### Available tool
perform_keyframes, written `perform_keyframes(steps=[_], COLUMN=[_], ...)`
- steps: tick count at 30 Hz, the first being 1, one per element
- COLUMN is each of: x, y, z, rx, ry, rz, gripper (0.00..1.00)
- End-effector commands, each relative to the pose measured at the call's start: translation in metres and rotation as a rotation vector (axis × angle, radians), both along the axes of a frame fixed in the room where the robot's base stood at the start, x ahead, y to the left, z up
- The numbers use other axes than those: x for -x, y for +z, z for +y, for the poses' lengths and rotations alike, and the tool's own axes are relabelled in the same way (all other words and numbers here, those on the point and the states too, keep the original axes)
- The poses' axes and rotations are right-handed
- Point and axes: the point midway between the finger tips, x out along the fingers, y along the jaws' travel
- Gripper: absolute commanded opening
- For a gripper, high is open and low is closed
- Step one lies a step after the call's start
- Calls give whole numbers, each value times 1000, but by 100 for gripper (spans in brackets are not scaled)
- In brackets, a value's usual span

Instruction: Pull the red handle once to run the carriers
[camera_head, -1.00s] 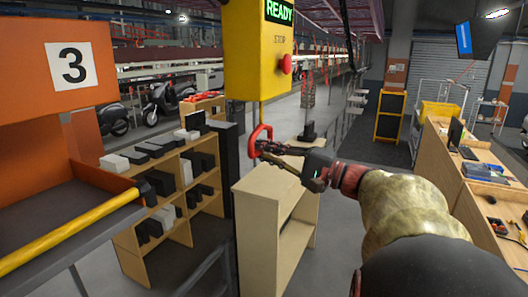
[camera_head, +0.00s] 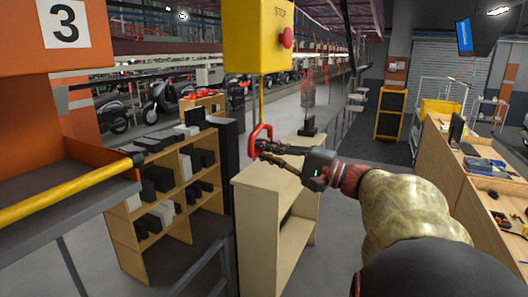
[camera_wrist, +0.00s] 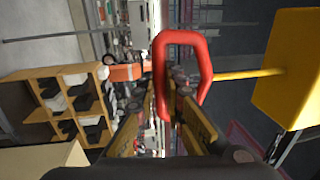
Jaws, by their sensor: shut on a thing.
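The red handle (camera_head: 254,135) is a loop below the yellow box (camera_head: 256,45), joined to it by a straight yellow cord (camera_head: 262,98). My gripper (camera_head: 262,147) is shut on the lower part of the loop. In the wrist view the red handle (camera_wrist: 203,66) stands between the fingers of my gripper (camera_wrist: 172,98), and the yellow cord (camera_wrist: 245,74) runs from it to the yellow box (camera_wrist: 290,70). A red stop button (camera_head: 286,38) is on the box's face. The top of the box is out of view.
An orange stand marked 3 (camera_head: 62,22) with a yellow rail (camera_head: 70,193) is at the left. A wooden shelf (camera_head: 180,152) of boxes and a pale cabinet (camera_head: 262,185) stand below the handle. A workbench (camera_head: 450,165) is at the right.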

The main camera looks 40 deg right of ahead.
Motion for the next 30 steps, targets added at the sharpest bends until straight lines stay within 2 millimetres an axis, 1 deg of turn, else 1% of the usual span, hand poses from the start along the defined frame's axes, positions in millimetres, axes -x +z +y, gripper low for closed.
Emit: perform_keyframes(steps=[18, 21, 26, 27, 30], x=[0, 0, 0, 0, 0], y=[53, 57, 56, 56, 56], z=[0, 0, 0, 0, 0], rx=[0, -1, -1, -1, -1], ry=[0, 0, 0, 0, 0], rz=[1, 1, 1, 1, 1], gripper=[0, 0, 0, 12, 17])
